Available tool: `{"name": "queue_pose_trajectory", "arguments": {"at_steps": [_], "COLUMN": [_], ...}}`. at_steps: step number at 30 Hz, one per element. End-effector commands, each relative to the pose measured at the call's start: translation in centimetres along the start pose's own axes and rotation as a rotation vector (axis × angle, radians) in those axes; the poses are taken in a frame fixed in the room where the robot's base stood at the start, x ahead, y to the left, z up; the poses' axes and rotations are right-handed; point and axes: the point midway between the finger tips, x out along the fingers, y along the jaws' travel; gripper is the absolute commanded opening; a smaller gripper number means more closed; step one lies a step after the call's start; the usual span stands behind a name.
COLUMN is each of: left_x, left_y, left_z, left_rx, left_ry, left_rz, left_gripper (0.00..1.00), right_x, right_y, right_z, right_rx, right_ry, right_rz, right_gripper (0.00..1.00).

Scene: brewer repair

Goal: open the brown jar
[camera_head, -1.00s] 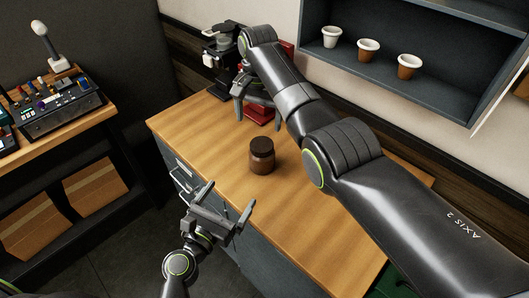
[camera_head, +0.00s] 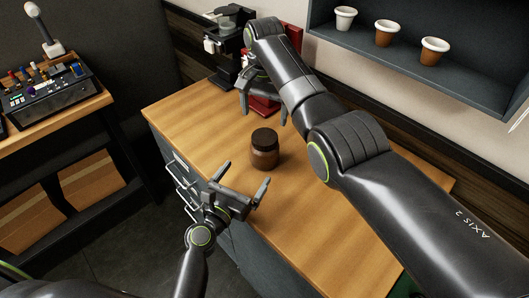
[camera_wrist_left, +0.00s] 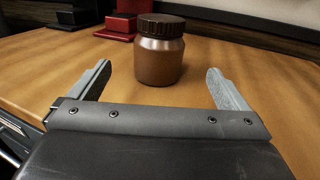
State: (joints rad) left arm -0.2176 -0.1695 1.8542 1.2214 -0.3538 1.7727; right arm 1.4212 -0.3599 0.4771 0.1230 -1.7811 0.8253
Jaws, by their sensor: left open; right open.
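The brown jar (camera_head: 265,157) stands upright on the wooden counter with its dark ridged lid (camera_head: 264,138) on. In the left wrist view the jar (camera_wrist_left: 159,62) is ahead, between the lines of the two fingers and beyond their tips. My left gripper (camera_head: 244,175) is open and empty, at the counter's front edge, just short of the jar. My right gripper (camera_head: 262,106) is open at the back of the counter, behind the jar and apart from it, partly hidden by its own arm.
A black brewer (camera_head: 228,45) and a red machine (camera_head: 291,38) stand at the back of the counter near my right gripper. A wall shelf (camera_head: 440,75) holds cups. A side bench (camera_head: 60,110) is at the left. The counter right of the jar is clear below my right arm.

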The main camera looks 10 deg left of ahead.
Motion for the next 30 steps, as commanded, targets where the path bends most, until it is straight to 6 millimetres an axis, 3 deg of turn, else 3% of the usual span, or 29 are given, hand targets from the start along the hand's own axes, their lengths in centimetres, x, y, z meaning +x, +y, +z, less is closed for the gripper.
{"name": "queue_pose_trajectory", "arguments": {"at_steps": [15,21,30], "left_x": [9.6,11.6,12.1], "left_y": [0.0,0.0,0.0], "left_z": [0.1,0.0,0.0], "left_rx": [0.003,0.001,0.001], "left_ry": [-0.001,-0.001,0.000], "left_rz": [-0.002,-0.001,0.000], "left_gripper": [0.98,0.98,0.98], "right_x": [0.0,0.0,0.0], "right_y": [0.0,0.0,0.0], "right_z": [0.0,0.0,0.0], "right_rx": [0.000,0.000,0.000], "right_ry": [0.000,0.000,0.000], "right_rz": [0.000,0.000,0.000], "right_gripper": [0.84,0.84,0.84]}}
